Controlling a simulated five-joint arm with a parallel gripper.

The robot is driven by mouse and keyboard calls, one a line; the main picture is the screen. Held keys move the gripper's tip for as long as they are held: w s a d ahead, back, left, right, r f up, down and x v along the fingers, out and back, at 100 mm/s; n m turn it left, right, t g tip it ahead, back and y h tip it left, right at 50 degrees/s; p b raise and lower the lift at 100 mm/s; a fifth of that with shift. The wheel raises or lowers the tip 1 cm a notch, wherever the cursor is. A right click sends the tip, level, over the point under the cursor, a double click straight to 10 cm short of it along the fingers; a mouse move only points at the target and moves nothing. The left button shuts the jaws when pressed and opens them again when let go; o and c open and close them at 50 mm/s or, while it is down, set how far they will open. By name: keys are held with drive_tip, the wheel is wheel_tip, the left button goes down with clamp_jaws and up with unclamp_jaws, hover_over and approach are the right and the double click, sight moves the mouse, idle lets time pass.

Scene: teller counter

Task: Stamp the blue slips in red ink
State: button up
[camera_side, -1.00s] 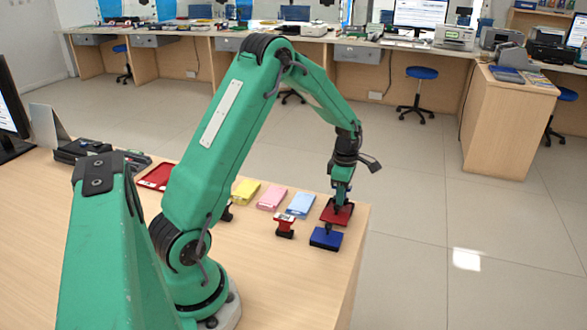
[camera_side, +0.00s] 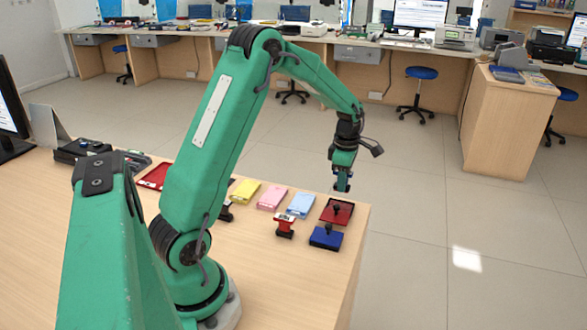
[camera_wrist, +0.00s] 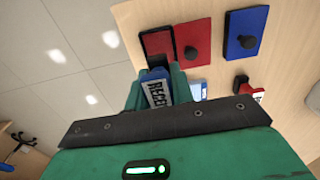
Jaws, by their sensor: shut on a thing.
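My gripper (camera_side: 342,188) hangs in the air above and behind the red ink pad. In the wrist view the gripper (camera_wrist: 160,78) is shut on a blue stamp (camera_wrist: 156,88) with a white label reading "RECE", partly hidden by the jaws. The red ink pad (camera_side: 343,213) lies near the counter's right edge. In the wrist view a dark red panel (camera_wrist: 157,42) lies beside a brighter red piece with a black knob (camera_wrist: 190,40). The light blue slips (camera_side: 301,204) lie left of the red pad; one shows partly in the wrist view (camera_wrist: 198,91).
A blue ink pad with a black knob (camera_side: 324,240) sits in front of the red one. A red stamp (camera_side: 285,227) stands left of it. Pink slips (camera_side: 271,199), yellow slips (camera_side: 245,191) and a red tray (camera_side: 154,177) lie further left. The counter ends just right of the pads.

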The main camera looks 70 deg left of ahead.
idle(0.4)
drive_tip(key=r, duration=0.2)
hover_over(302, 203)
drive_tip(key=shift+f, duration=0.25)
drive_tip(key=shift+f, duration=0.15)
drive_tip(key=shift+f, duration=2.85)
drive_tip(key=shift+f, duration=0.55)
drive_tip(key=shift+r, duration=0.1)
drive_tip(key=shift+r, duration=2.95)
drive_tip(key=shift+s, duration=0.1)
